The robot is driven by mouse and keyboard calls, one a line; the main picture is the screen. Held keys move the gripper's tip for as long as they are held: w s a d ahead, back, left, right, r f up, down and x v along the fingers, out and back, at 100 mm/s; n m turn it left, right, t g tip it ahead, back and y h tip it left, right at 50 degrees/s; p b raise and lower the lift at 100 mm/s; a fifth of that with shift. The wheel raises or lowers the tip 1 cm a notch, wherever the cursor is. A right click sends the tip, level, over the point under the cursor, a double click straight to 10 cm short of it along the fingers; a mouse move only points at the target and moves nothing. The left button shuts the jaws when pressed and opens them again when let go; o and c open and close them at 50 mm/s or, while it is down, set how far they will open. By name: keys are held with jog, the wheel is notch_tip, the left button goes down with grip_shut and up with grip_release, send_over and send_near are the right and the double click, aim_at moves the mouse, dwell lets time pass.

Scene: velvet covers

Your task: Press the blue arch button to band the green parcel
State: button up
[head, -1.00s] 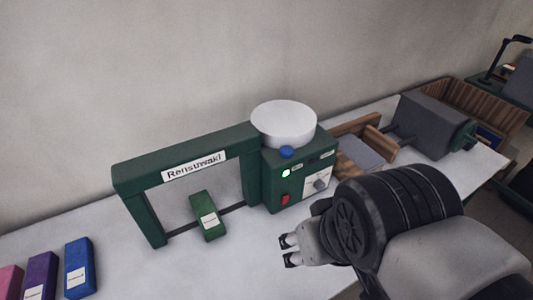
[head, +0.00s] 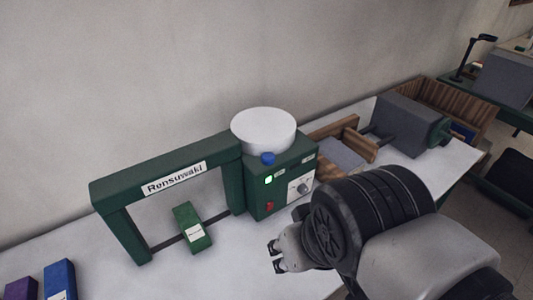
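The green parcel (head: 192,227) with a white label lies under the arch, across the dark slot in the table. My gripper (head: 274,257) is in front of the control box, lower in the picture and apart from the button. Its two fingertips show a gap between them, with nothing in it.
A white round drum (head: 263,131) stands behind the button. A blue parcel (head: 60,280) and a purple parcel (head: 22,289) lie at the lower left. Wooden trays (head: 345,141) and a grey roller machine (head: 408,123) stand to the right. The white table (head: 90,250) is clear before the arch.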

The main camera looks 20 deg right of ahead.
grip_shut()
dwell(1.4)
